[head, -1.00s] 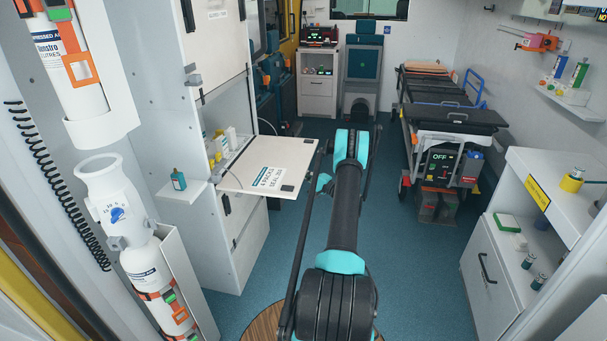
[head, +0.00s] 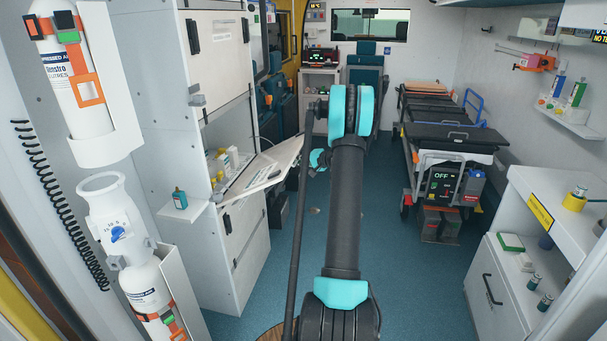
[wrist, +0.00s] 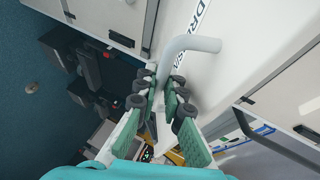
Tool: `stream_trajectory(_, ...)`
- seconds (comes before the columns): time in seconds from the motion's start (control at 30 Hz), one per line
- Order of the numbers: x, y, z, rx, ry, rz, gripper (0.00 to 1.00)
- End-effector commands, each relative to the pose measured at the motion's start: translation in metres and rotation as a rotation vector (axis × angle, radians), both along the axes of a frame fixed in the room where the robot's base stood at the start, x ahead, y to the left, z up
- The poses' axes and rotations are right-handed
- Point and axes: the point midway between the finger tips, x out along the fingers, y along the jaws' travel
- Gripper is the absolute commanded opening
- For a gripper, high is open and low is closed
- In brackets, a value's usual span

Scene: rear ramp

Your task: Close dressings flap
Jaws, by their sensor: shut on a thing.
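The dressings flap (head: 262,176) is a white panel hinged low on the left cabinet. It is partly raised, its free edge tilted up, and the compartment behind it still shows open. In the wrist view the flap (wrist: 237,62) fills the upper right, with part of its "DR..." lettering. A pale grey bar handle (wrist: 190,43) stands out from it. My gripper (wrist: 166,88) is shut on the handle, its dark padded fingers on both sides of the bar. In the head view my gripper is mostly hidden behind the flap and my arm.
Small bottles and boxes (head: 222,163) stand in the compartment. A small shelf with a teal bottle (head: 180,198) juts out beside it. A stretcher (head: 440,125) stands at the back right. A white counter (head: 535,215) is at the right.

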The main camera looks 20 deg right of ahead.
Motion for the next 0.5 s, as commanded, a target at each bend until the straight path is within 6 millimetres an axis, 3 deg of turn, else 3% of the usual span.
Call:
stream_trajectory(0.27, 0.018, 0.029, 0.061, -0.175, 0.116, 0.001, 0.00)
stream_trajectory(0.5, 0.046, 0.068, 0.111, -0.363, 0.240, 0.004, 0.00)
